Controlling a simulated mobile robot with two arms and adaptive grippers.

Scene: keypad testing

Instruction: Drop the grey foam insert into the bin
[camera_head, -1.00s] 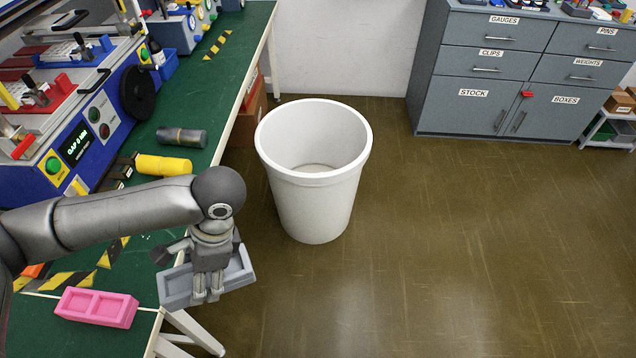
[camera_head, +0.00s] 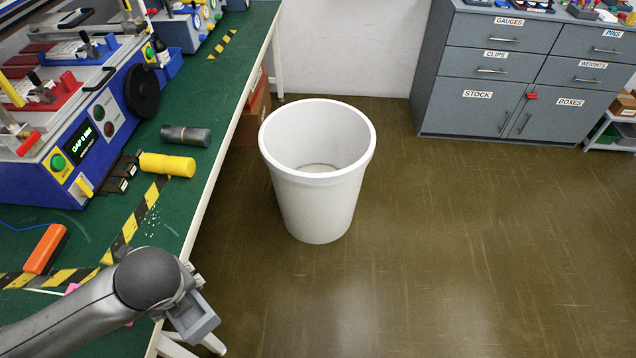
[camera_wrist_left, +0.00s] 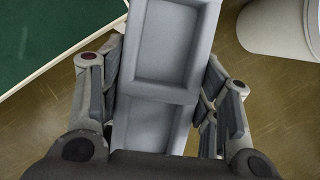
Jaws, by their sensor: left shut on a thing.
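The grey foam insert (camera_wrist_left: 172,45) has two shallow recesses and fills the middle of the left wrist view. My left gripper (camera_wrist_left: 160,95) is shut on it, with one finger on each side. In the head view, part of the insert (camera_head: 196,318) shows beside the table's near right edge, and my left arm hides the rest. The left gripper (camera_head: 192,290) is mostly hidden there too. The white bin (camera_head: 318,205) stands open on the floor, right of the table; its inside looks empty. The bin (camera_wrist_left: 275,30) also shows at the upper right of the wrist view, apart from the insert.
The green table (camera_head: 190,225) holds a blue machine (camera_head: 75,130), a yellow cylinder (camera_head: 167,165), a grey cylinder (camera_head: 185,136) and an orange block (camera_head: 46,249). Grey cabinets (camera_head: 510,80) stand at the back right. The floor right of the bin is clear.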

